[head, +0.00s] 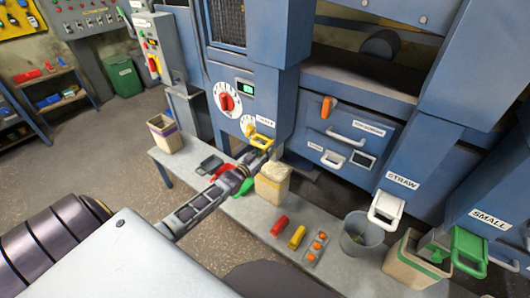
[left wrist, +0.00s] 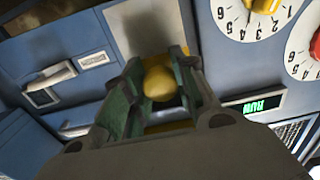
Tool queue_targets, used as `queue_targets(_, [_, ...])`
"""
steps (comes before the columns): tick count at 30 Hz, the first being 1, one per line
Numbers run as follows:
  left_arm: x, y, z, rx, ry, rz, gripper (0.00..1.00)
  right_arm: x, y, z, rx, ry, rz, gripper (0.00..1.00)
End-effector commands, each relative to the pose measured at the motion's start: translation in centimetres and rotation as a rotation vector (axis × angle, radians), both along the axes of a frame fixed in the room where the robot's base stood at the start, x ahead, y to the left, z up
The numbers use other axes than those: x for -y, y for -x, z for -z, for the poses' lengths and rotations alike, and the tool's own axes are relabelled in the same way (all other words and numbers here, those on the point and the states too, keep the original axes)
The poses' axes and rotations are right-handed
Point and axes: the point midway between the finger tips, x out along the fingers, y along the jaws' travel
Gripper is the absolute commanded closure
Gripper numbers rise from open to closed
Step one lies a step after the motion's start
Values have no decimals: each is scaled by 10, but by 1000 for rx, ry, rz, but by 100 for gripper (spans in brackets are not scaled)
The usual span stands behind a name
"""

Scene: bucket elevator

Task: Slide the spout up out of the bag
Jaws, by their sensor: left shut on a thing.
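The spout with a yellow handle (head: 262,138) is on the front of the blue machine. My left gripper (head: 256,155) reaches in from the left and is shut on the yellow handle. In the left wrist view the yellow handle (left wrist: 160,82) sits between the two fingers. The gripper hides part of the spout, and I cannot tell whether its lower end is inside the bag. My right gripper is not in view.
The grey bench (head: 335,272) also holds a red (head: 279,226) and a yellow object (head: 297,237), a grey bucket (head: 362,235) and another bag (head: 165,134). Red and green pieces lie by the gripper. White (head: 387,208) and green (head: 468,250) spouts are at right. Open floor lies left.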

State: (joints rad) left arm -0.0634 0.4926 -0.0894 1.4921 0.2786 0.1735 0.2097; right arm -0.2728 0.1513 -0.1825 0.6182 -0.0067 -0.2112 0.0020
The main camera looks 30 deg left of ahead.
Motion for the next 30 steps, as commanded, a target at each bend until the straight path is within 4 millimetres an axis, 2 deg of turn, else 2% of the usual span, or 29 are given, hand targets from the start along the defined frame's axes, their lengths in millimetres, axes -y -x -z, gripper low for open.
queue_targets(1, [-1, -2, -8, 15, 0, 0, 69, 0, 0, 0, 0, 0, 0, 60])
queue_targets(6, [-1, -2, -6, 11, 0, 0, 48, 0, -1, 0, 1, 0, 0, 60])
queue_targets(20, [0, 1, -3, 6, 0, 0, 48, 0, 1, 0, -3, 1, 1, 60])
queue_targets(30, [-2, 20, -2, 5, 0, 0, 48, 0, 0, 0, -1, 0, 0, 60])
